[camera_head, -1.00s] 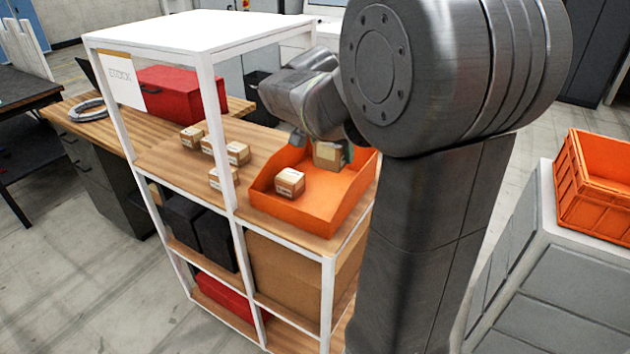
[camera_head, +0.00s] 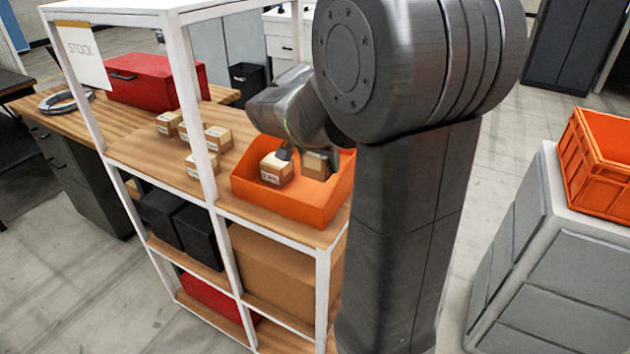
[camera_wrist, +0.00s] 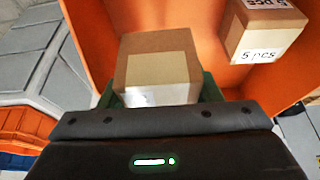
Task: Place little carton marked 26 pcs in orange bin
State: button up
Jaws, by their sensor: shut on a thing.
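My gripper (camera_head: 306,155) is shut on a small brown carton (camera_head: 316,165), which shows between its green fingers in the wrist view (camera_wrist: 158,72). The carton's pale label is too washed out to read. It is within the outline of the orange open bin (camera_head: 300,208) on the shelf; I cannot tell whether it touches the floor of the bin. Another carton (camera_head: 276,168), its label ending in "5 pcs" in the wrist view (camera_wrist: 262,35), sits in the same bin, to the left in the head view, apart from the held one.
Several small cartons (camera_head: 218,138) stand on the wooden shelf (camera_head: 140,150) left of the bin. An orange crate (camera_head: 600,170) stands on a grey pedestal (camera_head: 540,270) at the right.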

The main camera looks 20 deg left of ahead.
aim_at(312, 159)
jog(key=shift+f, duration=3.1)
jog(key=shift+f, duration=0.15)
jog(key=o, duration=1.1)
jog(key=shift+c, duration=0.2)
jog(key=v, duration=1.2)
jog(key=shift+w, duration=0.1)
